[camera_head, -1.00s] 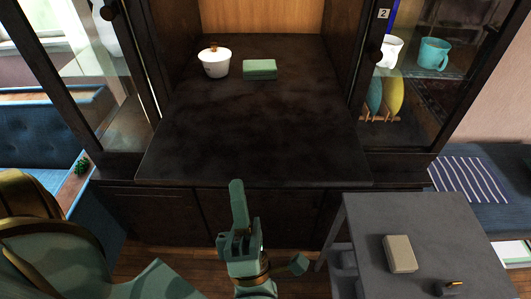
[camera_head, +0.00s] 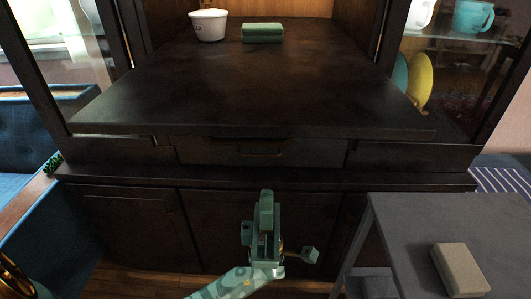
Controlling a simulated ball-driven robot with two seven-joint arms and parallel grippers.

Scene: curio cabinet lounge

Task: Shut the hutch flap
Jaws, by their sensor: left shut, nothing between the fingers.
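The hutch flap (camera_head: 250,95) is a dark wide panel. It is lowered and lies about level, its front edge sticking out over a drawer front. My left gripper (camera_head: 266,200) is below and in front of that front edge, near the middle, with its fingers pointing up. It is shut and empty, and appears apart from the flap. The flap's underside is mostly hidden from this height. My right gripper is not in view.
A white pot (camera_head: 208,26) and a green block (camera_head: 262,33) stand at the back, in the hutch opening. A grey table (camera_head: 410,225) with a beige block (camera_head: 461,270) is at the lower right. A blue sofa (camera_head: 25,150) is at the left. Glass cabinet doors flank the hutch.

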